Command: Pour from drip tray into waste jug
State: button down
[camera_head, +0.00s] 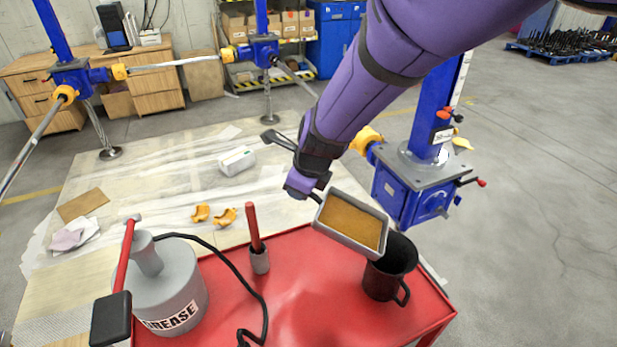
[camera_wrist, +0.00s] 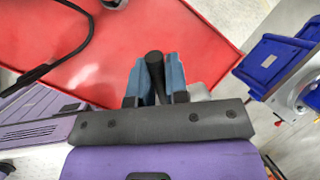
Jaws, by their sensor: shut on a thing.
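The drip tray (camera_head: 350,222) is a grey rectangular pan with brown liquid in it. It is held in the air above the right part of the red table, tipped a little toward the camera. My gripper (camera_head: 312,190) is shut on its dark handle; in the wrist view my gripper (camera_wrist: 154,85) has the black handle (camera_wrist: 154,62) between blue fingers. The waste jug (camera_head: 389,272) is black with a side handle and stands upright on the table. The tray's right end overlaps the jug's mouth in the head view, hiding part of its rim. No stream of liquid shows.
The red table (camera_head: 310,285) also bears a grey grease can (camera_head: 172,285) with a black hose at left and a red-handled tool in a grey cup (camera_head: 260,260). A blue screw jack (camera_head: 415,195) stands behind the jug. The table's front middle is clear.

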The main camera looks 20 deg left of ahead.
jog(key=shift+w+d+r, duration=0.1)
jog(key=shift+d+r, duration=0.15)
jog(key=shift+d, duration=0.15)
jog(key=shift+d+y, duration=0.1)
jog(key=shift+y, duration=0.2)
jog(key=shift+d+r+y, duration=0.3)
jog(key=shift+d+r, duration=0.05)
jog(key=shift+d, duration=0.1)
jog(key=shift+d+r, duration=0.3)
jog(key=shift+w+d+r+y, duration=0.1)
jog(key=shift+d+r+y, duration=0.15)
jog(key=shift+y, duration=0.15)
jog(key=shift+d, duration=0.15)
jog(key=shift+d+r+y, duration=0.3)
jog(key=shift+r, duration=0.05)
jog(key=shift+d+r, duration=0.15)
jog(key=shift+r, duration=0.05)
jog(key=shift+w+d, duration=0.1)
jog(key=shift+d, duration=0.05)
